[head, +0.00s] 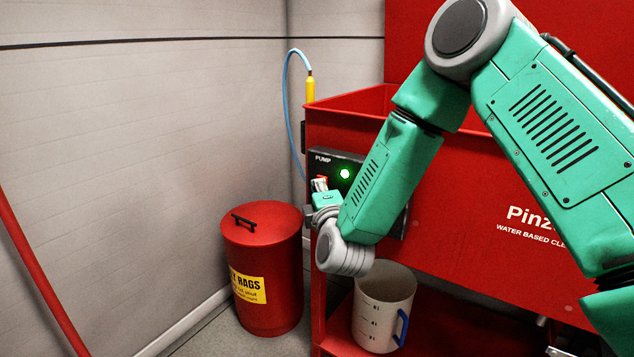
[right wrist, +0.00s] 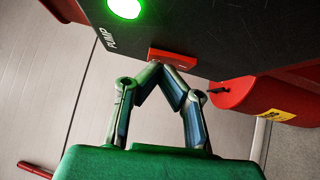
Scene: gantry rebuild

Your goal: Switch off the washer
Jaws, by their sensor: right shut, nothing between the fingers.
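The washer (head: 460,215) is a red tub on the right of the head view. Its black pump panel (head: 325,168) is on the front left, with a lit green lamp (head: 345,173). A red switch (right wrist: 172,58) shows on the panel in the right wrist view, near the lit lamp (right wrist: 125,7). My right gripper (right wrist: 160,70) is shut and empty, its fingertips at the switch; I cannot tell whether they touch it. In the head view my right gripper (head: 322,188) is in front of the panel and partly hides the switch. My left gripper is not in view.
A red rags bin (head: 262,262) stands on the floor left of the washer. A white jug (head: 384,310) with a blue handle stands on the washer's lower shelf. A blue hose (head: 287,100) with a yellow nozzle (head: 310,88) rises at the tub's left corner. A red hose (head: 35,262) crosses the left.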

